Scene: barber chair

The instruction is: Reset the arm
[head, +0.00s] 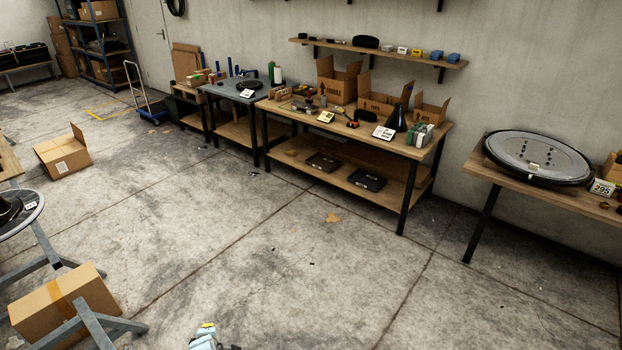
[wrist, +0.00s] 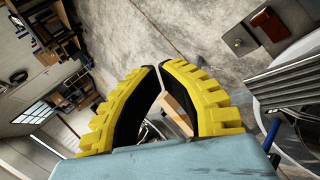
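My gripper (wrist: 158,68) fills the lower middle of the wrist view, with two yellow ribbed fingers with black inner pads on a pale blue body. The fingertips come together at the top, and nothing is held at them. Through the gap between the fingers a cardboard-coloured shape shows in the background. The rest of my arm is out of the head view.
A long wooden workbench (head: 425,150) with boxes and tools stands along the wall. A side table (head: 488,172) bears a large round disc (head: 538,157). Cardboard boxes (head: 62,155) (head: 65,303) lie at the left, the nearer by a grey metal stand (head: 100,325).

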